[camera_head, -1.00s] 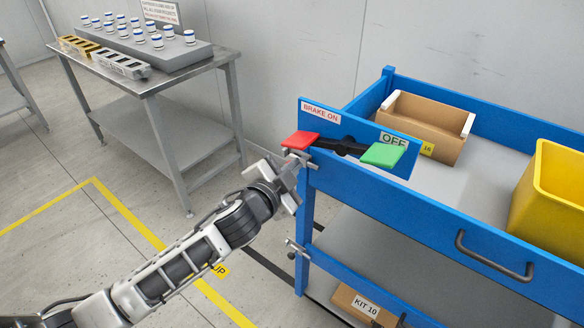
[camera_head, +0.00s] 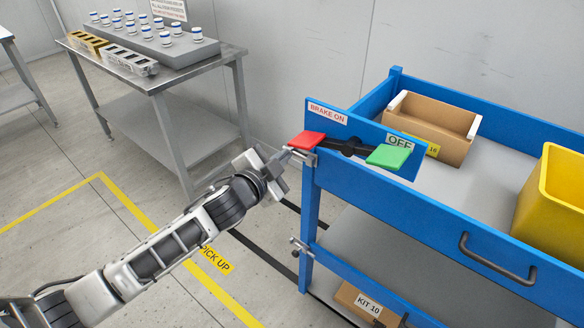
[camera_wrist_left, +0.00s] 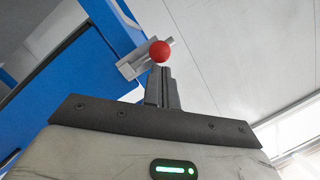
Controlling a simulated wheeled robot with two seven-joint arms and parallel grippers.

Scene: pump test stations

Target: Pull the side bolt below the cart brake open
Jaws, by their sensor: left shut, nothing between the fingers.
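The blue cart has a brake with a red pedal (camera_head: 307,141) beside "BRAKE ON" and a green pedal (camera_head: 387,156) beside "OFF". A grey metal side bolt (camera_head: 304,157) sits at the cart's corner post just below the red pedal; my gripper partly hides it. In the left wrist view the bolt (camera_wrist_left: 132,68) shows on the blue post, with a red ball knob (camera_wrist_left: 159,52) in line with my fingertips. My left gripper (camera_head: 287,160) is shut and empty at this bolt; its fingers (camera_wrist_left: 162,88) also show in the wrist view. I cannot tell whether they touch the knob.
A second metal bolt (camera_head: 299,246) sits lower on the same post. The cart carries a cardboard box (camera_head: 430,128) and a yellow bin (camera_head: 552,200), with a KIT 10 box (camera_head: 362,302) below. A steel table (camera_head: 150,80) stands behind left. The floor left of the cart is open.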

